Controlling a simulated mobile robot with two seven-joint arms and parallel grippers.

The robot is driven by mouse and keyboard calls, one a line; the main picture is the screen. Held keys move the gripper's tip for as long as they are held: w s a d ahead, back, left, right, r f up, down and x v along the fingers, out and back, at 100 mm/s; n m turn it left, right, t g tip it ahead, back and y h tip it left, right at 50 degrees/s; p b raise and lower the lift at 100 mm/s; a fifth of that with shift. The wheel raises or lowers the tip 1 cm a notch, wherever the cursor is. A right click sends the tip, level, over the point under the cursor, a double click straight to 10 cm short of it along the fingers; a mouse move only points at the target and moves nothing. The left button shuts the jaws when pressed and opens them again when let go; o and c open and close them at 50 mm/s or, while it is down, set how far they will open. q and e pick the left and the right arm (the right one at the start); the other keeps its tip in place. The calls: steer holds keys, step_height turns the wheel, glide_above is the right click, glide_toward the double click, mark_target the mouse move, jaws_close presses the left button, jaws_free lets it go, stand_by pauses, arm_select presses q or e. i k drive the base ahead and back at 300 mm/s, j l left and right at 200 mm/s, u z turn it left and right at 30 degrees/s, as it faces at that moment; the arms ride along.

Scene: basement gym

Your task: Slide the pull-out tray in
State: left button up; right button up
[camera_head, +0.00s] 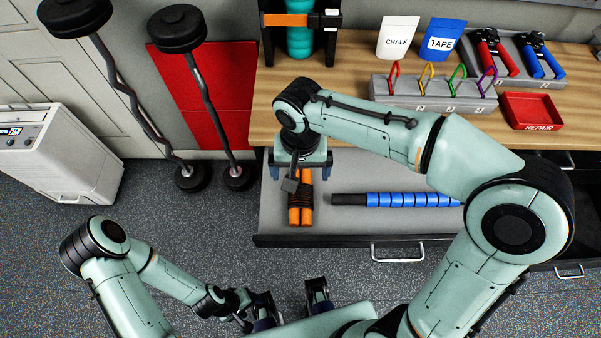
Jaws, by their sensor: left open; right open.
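The pull-out tray (350,221) is a grey drawer standing out from under the wooden bench, with a silver handle (397,252) on its dark front edge. In it lie an orange-handled item with dark cord (307,205) and a blue segmented stick with a black grip (410,199). My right gripper (301,172) is open, pointing down above the tray's left part, over the orange-handled item. Whether it touches anything is unclear. My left gripper (290,303) is open and empty, in front of the tray, low in the picture. My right arm hides part of the tray and bench.
The wooden bench top (345,75) holds a grey rack with coloured carabiners (435,95), a red repair bin (532,111), a chalk bag (398,37) and a tape bag (443,40). Curl bars (205,90) stand at left beside a white cabinet (55,150). The floor before the tray's left is clear.

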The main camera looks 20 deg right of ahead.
mark_target(355, 170)
steer(key=k, duration=1)
